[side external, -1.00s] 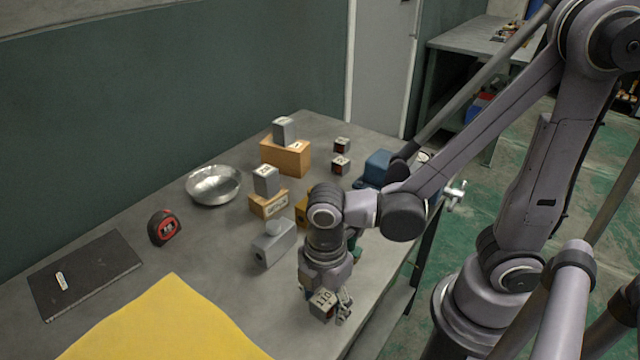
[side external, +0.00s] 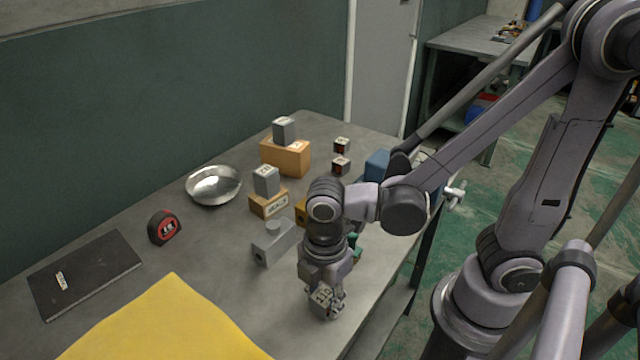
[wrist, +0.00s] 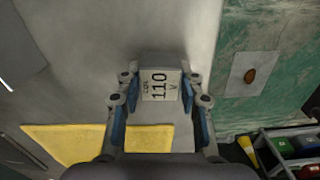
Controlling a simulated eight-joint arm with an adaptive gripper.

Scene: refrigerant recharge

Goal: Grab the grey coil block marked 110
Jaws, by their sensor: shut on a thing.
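The grey coil block (wrist: 161,84) shows its white label reading 110 in the wrist view, between my gripper's two fingers (wrist: 160,100). In the side external view the block (side external: 322,298) is at the front right of the table, below my wrist. My gripper (side external: 327,303) is shut on it, one finger on each side. I cannot tell whether the block still touches the table.
A yellow cloth (side external: 165,325) lies at the front. A grey valve-like part (side external: 273,243), wooden blocks (side external: 285,157) carrying grey blocks, a metal bowl (side external: 214,185), a tape measure (side external: 164,227) and a dark notebook (side external: 85,273) are on the table. The table edge is close on the right.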

